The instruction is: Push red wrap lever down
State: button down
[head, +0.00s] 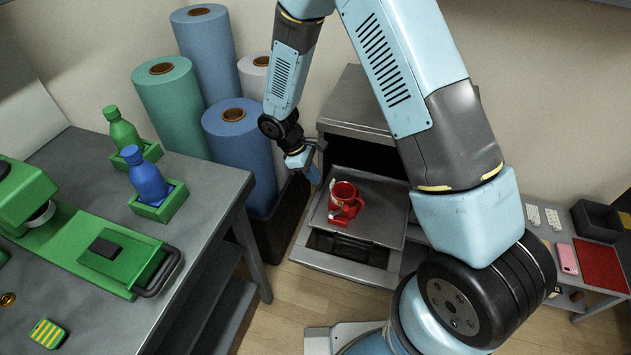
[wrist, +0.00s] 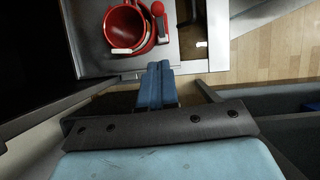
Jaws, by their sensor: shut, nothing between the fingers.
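A red mug (head: 345,190) stands on a grey pull-out plate of the press, with a red wrap around it. In the wrist view the mug (wrist: 122,26) is at the top, seen from above, with a pale strip at its lower rim. The red wrap lever (wrist: 160,24) with a round knob stands at the mug's right side there. My gripper (head: 314,178) is left of the mug in the head view. In the wrist view its blue fingertips (wrist: 158,68) are together and empty, just below the lever, with a visible gap. Whether the lever is fully raised is unclear.
The grey press (head: 365,130) stands open behind the mug. Blue and green rolls (head: 240,145) stand in a dark bin to the left. A grey table (head: 95,170) with green fixtures and bottles is further left. A low shelf (head: 570,250) with small items is right.

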send_near(341, 208)
notch_tip(341, 208, down, 3)
jog(key=shift+s+d+f, duration=0.3)
jog(key=shift+d+f, duration=0.2)
jog(key=shift+f, duration=0.05)
jog(key=shift+s+d+f, duration=0.1)
jog(key=shift+d+f, duration=0.1)
jog(key=shift+d, duration=0.45)
